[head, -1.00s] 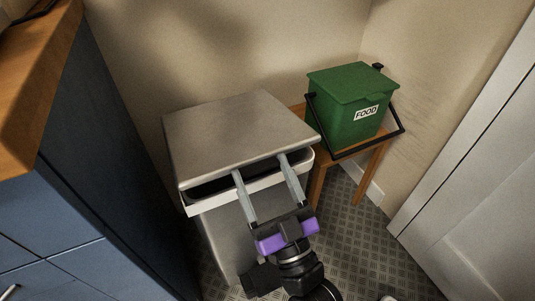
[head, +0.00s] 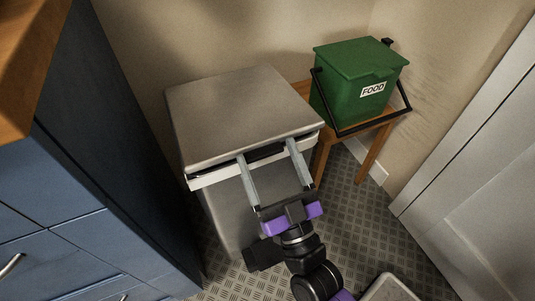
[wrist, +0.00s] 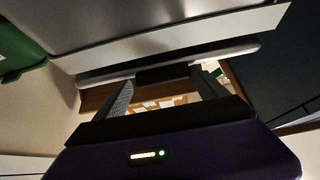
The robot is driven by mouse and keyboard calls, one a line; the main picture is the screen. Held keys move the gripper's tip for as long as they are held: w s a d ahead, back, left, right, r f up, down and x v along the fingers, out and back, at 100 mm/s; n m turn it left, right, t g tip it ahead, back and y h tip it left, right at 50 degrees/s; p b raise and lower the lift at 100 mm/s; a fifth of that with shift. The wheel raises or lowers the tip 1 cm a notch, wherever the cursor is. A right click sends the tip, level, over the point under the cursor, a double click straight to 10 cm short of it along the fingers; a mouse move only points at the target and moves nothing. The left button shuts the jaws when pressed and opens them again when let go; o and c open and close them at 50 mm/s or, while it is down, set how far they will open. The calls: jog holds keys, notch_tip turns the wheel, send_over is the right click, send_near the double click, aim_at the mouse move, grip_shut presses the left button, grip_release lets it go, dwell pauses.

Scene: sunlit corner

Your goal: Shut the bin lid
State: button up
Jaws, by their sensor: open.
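The bin (head: 225,205) is a grey metal box with a pale rim (head: 205,181), standing against the wall in the head view. Its flat grey lid (head: 240,110) lies low over it, with a narrow dark gap at the front between lid and rim. My gripper (head: 266,152) is open and empty, its two fingers spread at the lid's front edge. I cannot tell whether the fingertips touch the lid. In the wrist view, the fingers (wrist: 160,78) reach towards the bin's edge, which crosses the upper part of the picture.
A green food caddy (head: 355,85) with a black handle stands on a small wooden stool (head: 370,150) right of the bin. Blue drawers (head: 70,230) with a wooden top stand at left. A pale door (head: 480,170) is at right.

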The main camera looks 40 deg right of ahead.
jog(key=p+v, duration=0.1)
jog(key=v, duration=0.6)
jog(key=shift+s+a+r, duration=0.2)
jog(key=shift+r, duration=0.05)
